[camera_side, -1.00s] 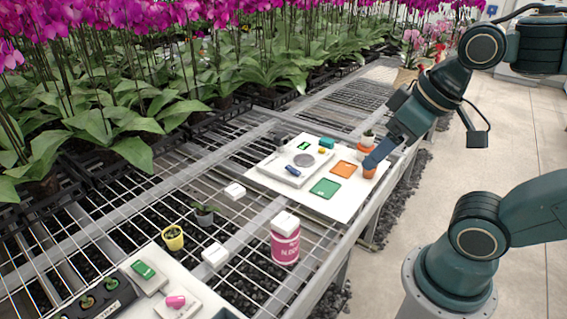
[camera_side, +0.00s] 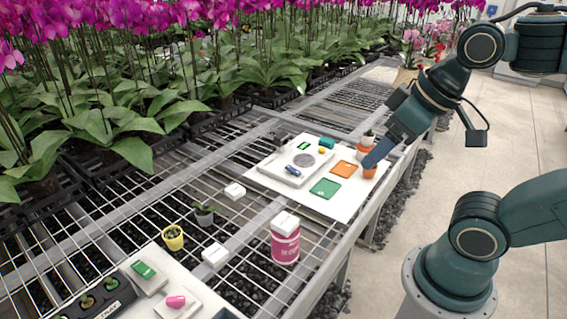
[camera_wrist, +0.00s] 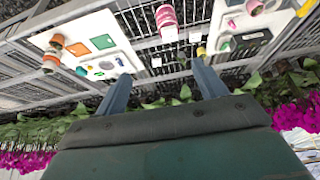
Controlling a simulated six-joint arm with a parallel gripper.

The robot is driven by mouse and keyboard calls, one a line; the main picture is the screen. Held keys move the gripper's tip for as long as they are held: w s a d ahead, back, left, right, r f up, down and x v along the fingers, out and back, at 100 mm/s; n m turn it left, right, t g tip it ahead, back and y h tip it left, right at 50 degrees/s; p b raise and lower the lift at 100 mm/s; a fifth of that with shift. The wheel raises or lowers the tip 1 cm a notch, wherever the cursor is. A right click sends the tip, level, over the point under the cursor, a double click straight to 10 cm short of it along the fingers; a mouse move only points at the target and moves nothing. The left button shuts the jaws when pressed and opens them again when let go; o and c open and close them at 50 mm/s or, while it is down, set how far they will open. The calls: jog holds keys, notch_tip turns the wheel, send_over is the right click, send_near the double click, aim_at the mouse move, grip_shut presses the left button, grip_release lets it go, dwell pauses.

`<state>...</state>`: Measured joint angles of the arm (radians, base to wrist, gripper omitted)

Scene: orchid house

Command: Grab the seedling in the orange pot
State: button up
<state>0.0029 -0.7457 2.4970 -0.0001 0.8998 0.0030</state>
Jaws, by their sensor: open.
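An orange pot (camera_side: 369,171) stands at the right edge of the white board, partly behind my gripper's fingertips in the side view. Behind it is a small green plant (camera_side: 368,133) atop a pale and orange pot or stack. The wrist view shows an orange pot (camera_wrist: 57,39) and a striped orange and white one (camera_wrist: 49,62) at the upper left, outside my jaws. I cannot tell which pot holds the seedling. My gripper (camera_side: 372,160) is open; in the wrist view its two fingers (camera_wrist: 163,82) stand wide apart with no object held between them.
The white board (camera_side: 338,208) carries a scale (camera_side: 294,173), a green square (camera_side: 325,188) and an orange square (camera_side: 343,169). A pink tub (camera_side: 285,245), a yellow pot (camera_side: 173,238) and a grey pot (camera_side: 204,216) stand on the wire bench. Orchids line the far side.

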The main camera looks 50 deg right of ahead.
jog(key=w+d+f+m+g+h, duration=0.1)
jog(key=w+d+f+m+g, duration=0.2)
jog(key=w+d+m, duration=1.1)
jog(key=d+f+m, duration=0.2)
jog(key=d+f, duration=0.4)
jog(key=d, duration=0.4)
jog(key=d+f+m+g, duration=0.1)
jog(key=d+f+m, duration=0.2)
jog(key=d+f, duration=0.5)
jog(key=d+f+m, duration=0.2)
jog(key=d+f, duration=0.2)
jog(key=d, duration=0.7)
jog(key=shift+y, duration=0.3)
jog(key=shift+d+f, duration=0.15)
jog(key=shift+f, duration=1.9)
jog(key=shift+d+f, duration=0.1)
jog(key=shift+f, duration=1.9)
jog(key=shift+w+f, duration=0.15)
jog(key=shift+f, duration=2.45)
